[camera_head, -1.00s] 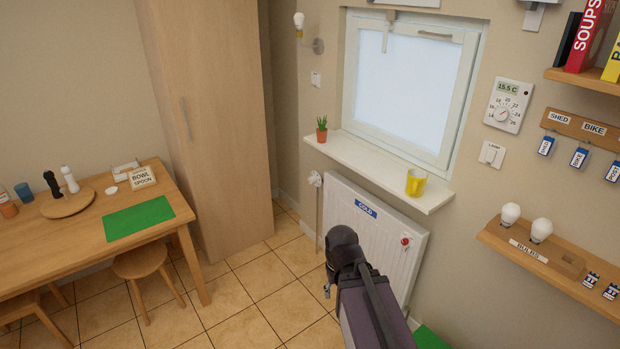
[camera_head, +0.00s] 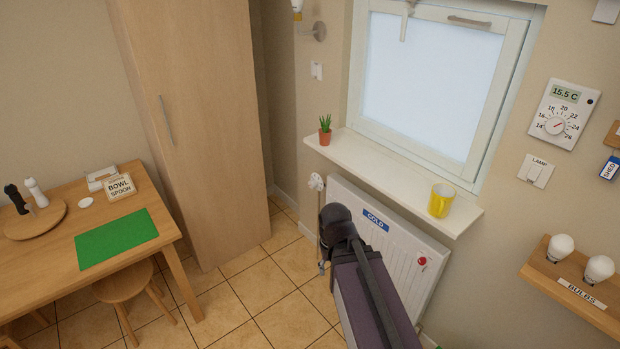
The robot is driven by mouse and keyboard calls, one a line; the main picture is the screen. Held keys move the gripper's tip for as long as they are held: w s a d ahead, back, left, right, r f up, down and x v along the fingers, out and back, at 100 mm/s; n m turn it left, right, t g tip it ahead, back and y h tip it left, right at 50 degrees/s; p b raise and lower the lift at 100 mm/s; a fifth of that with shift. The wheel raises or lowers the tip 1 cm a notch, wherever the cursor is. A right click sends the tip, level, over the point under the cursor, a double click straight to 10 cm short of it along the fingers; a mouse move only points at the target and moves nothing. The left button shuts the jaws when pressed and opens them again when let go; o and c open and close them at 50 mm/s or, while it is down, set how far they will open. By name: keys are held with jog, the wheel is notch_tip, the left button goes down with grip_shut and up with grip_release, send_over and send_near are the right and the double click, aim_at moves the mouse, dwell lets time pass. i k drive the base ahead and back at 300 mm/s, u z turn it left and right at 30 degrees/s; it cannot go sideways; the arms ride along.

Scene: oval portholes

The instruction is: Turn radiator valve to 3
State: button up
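The white radiator (camera_head: 404,258) stands under the window sill, with a blue label reading COLD. A white valve knob (camera_head: 316,182) sits at the radiator's upper left corner, on a pipe; its number marks are too small to read. A small red round part (camera_head: 421,261) is on the radiator's right side. My arm reaches up in front of the radiator. My gripper (camera_head: 322,268) shows only as a small grey part below the arm's dark end, under the valve and apart from it. The fingers are too hidden to tell open from shut.
A tall wooden cupboard (camera_head: 205,130) stands left of the valve. A table (camera_head: 60,262) with a green mat is further left. Tiled floor between is clear.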

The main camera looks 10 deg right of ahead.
aim_at(313, 183)
jog(key=i, duration=1.85)
jog(key=u, duration=0.25)
